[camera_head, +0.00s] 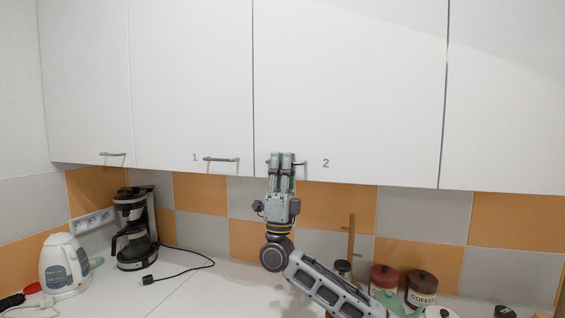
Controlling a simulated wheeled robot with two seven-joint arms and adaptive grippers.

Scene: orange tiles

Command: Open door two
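Door two (350,85) is a wide white wall-cabinet door marked with a grey "2". It looks closed, flush with its neighbours. Its handle (300,163) is a short horizontal metal bar near the lower left corner. My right gripper (282,158) points up at this handle and covers its middle, so only the bar's ends show on either side. The two fingers are close together. I cannot tell whether they grip the bar or are only in front of it. My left gripper is not in view.
Door one (190,80), with its own handle (221,159), is closed at left. Below, on the white counter (215,290), stand a coffee maker (133,235), a white kettle (62,265), and red (383,278) and brown (421,288) canisters near my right arm.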

